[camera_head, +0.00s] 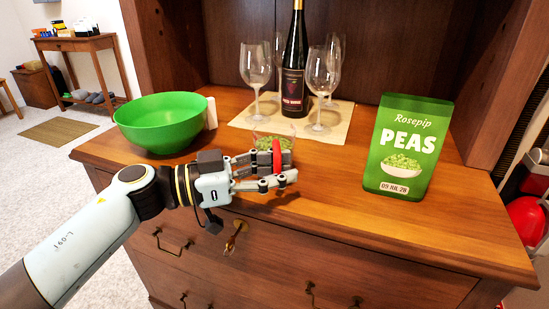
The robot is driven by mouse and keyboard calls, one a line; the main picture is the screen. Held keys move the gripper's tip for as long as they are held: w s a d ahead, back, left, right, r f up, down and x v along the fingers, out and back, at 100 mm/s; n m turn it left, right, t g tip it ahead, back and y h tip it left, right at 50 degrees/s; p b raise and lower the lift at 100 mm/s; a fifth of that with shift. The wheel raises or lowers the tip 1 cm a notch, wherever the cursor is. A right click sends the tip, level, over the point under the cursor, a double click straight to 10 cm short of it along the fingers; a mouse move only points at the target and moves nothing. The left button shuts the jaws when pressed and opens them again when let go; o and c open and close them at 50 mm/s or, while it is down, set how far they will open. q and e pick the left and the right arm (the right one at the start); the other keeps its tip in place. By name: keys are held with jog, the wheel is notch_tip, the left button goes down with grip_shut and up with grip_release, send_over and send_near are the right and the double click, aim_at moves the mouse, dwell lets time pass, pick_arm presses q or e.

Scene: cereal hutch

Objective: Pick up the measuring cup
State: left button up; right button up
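A clear cup (272,136) with green contents, which looks like the measuring cup, stands on the hutch top in front of the wine glasses. My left gripper (282,170) comes in from the left at the front edge, just in front of the cup, and hides its lower part. A red upright piece (276,153) shows at the fingertips. I cannot tell whether it is the cup's handle or part of the gripper, nor whether the fingers press on anything. My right gripper is not in view.
A green bowl (163,120) stands left of the cup, with a white object (211,114) beside it. A wine bottle (294,70) and several wine glasses (321,75) stand on a cream mat (335,128) behind. A green peas packet (405,147) stands upright at right. The front right of the hutch top (345,205) is clear.

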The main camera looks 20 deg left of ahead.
pick_arm(q)
jog(key=shift+c, duration=0.2)
grip_shut()
jog(key=shift+r, duration=0.2)
